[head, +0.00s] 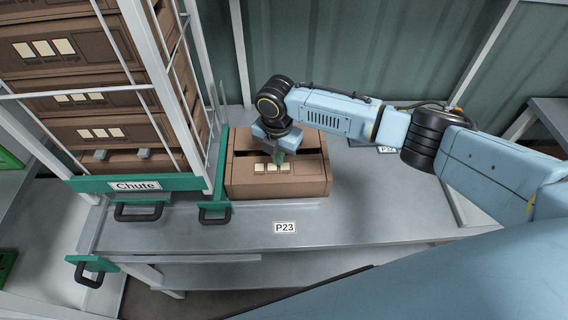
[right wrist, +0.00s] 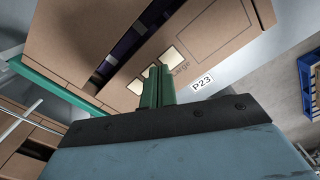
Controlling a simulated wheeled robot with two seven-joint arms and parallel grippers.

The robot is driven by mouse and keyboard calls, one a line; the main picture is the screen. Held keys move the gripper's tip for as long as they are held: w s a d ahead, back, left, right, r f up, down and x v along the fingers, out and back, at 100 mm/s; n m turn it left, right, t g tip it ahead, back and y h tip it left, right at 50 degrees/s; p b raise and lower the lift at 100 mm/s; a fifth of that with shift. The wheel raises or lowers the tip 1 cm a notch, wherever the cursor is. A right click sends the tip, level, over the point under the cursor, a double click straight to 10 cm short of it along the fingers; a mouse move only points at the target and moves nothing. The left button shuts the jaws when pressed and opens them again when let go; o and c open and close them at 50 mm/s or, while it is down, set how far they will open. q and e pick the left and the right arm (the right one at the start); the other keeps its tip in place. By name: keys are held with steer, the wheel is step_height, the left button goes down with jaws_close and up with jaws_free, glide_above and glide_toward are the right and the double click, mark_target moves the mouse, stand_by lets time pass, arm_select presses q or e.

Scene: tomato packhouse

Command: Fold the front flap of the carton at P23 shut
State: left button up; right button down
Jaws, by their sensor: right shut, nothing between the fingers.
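The brown carton (head: 308,181) stands on the grey bench behind the P23 label (head: 285,227). Its printed side with cream squares faces front, and a dark gap runs across its top. The right wrist view shows the same carton (right wrist: 215,40) and the dark gap between two brown panels. I cannot tell the front flap's exact angle. My right gripper (head: 277,156) is above the carton's front part, by the gap and the squares. Its green fingers (right wrist: 158,80) are together and empty; I cannot tell whether they touch the cardboard. My left gripper is not in view.
A chute (head: 138,185) with stacked brown cartons stands close on the carton's left, with green rails and black handles. The bench (head: 390,215) is clear to the right. Another label (head: 388,149) lies behind my right arm. A corrugated wall closes the back.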

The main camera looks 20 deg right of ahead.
step_height(320, 180, up, 7)
steer(key=p, duration=0.6)
steer(key=shift+f, duration=0.15)
